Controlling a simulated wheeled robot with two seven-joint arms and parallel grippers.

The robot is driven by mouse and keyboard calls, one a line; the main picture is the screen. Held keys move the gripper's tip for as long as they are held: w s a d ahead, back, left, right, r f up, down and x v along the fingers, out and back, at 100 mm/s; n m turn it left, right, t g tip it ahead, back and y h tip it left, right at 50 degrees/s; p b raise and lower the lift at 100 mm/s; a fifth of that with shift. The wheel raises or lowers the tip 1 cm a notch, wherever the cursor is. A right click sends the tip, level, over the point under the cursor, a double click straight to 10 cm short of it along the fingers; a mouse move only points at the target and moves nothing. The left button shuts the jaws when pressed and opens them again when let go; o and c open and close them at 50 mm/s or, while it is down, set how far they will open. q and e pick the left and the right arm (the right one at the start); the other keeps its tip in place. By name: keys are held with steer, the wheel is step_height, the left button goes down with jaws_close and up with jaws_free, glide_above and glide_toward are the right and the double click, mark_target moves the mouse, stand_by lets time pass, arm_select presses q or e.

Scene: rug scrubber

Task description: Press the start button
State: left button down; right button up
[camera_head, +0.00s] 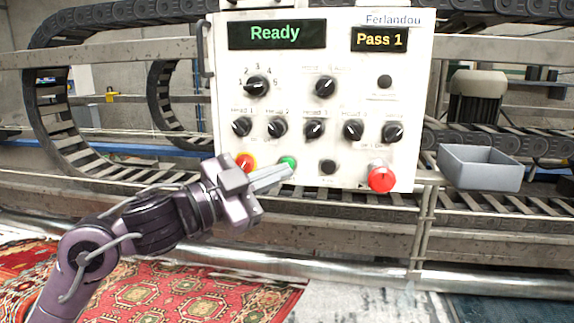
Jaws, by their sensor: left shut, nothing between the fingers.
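A white control panel (345,105) stands ahead of me with a green "Ready" display (276,34) and a yellow "Pass 1" display (379,39). My left gripper (290,171) is shut and empty. Its fingertips lie just below the green button in the picture and cover its lower edge. I cannot tell whether they touch it. My right gripper is not in view.
A large red mushroom button (381,178) sticks out at the panel's lower right. Several black knobs (325,87) cover the panel. A grey open bin (480,167) is mounted to the right. A metal rail (330,272) runs below, above patterned rugs (190,300).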

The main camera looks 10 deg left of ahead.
arm_select(q)
steer(key=shift+w, duration=0.15)
stand_by(0.4)
steer(key=shift+w, duration=0.3)
